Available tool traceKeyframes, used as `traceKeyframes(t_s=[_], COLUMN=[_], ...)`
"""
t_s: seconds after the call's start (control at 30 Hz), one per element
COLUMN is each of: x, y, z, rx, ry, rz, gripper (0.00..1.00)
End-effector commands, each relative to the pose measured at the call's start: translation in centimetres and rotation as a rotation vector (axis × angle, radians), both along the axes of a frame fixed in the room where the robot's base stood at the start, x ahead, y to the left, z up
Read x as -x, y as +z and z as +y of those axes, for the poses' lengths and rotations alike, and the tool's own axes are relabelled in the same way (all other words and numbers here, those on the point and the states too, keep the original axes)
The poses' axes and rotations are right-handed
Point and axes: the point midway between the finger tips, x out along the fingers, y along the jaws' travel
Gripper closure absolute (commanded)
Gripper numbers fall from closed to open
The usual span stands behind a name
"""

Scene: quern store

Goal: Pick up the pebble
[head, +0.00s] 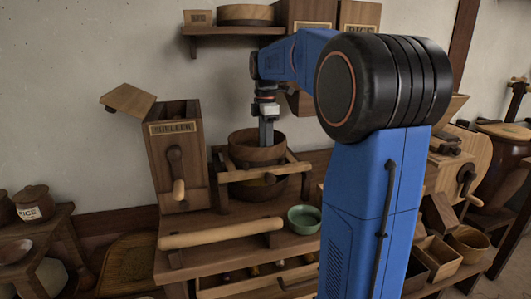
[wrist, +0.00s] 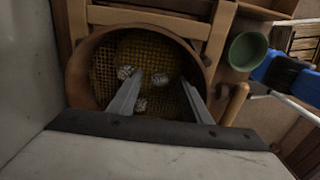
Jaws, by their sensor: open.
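Three small whitish, speckled lumps lie on the mesh of a round wooden sieve (wrist: 76,65) in the wrist view: one at the left (wrist: 125,72), one in the middle (wrist: 160,76), and one nearer (wrist: 140,104). I cannot tell which of them is the pebble, or whether all are. My gripper (wrist: 161,80) is open, its two fingers reaching over the sieve, with the middle lump between the tips. The nearer lump is beside the left finger. In the head view my gripper (head: 266,135) points down into the sieve (head: 258,153), whose rim hides the lumps.
The sieve sits on a wooden frame (head: 300,168) above another bowl (head: 258,188). A green bowl (head: 304,218) stands at the right, also in the wrist view (wrist: 246,50). A tall wooden box mill (head: 176,150) with a crank stands close at the left. A shelf (head: 232,31) is above.

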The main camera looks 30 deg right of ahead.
Motion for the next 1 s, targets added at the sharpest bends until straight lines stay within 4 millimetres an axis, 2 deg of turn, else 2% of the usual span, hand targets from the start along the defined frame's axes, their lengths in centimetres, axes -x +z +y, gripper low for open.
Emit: traceKeyframes(t_s=[0.07, 0.23, 0.5, 0.63, 0.77, 1.0], x=[0.0, 0.0, 0.0, 0.0, -0.1, -0.1], y=[0.0, 0.0, 0.1, 0.7, 2.6, 7.0], z=[0.0, 0.0, 0.0, 0.0, 0.0, 0.0], rx=[0.000, 0.000, 0.000, 0.000, 0.001, 0.001], ry=[0.000, 0.000, 0.000, 0.000, 0.000, 0.000], rz=[0.000, 0.000, 0.000, -0.001, -0.003, -0.002], gripper=[0.58, 0.99, 0.99, 0.99, 0.99, 0.99])
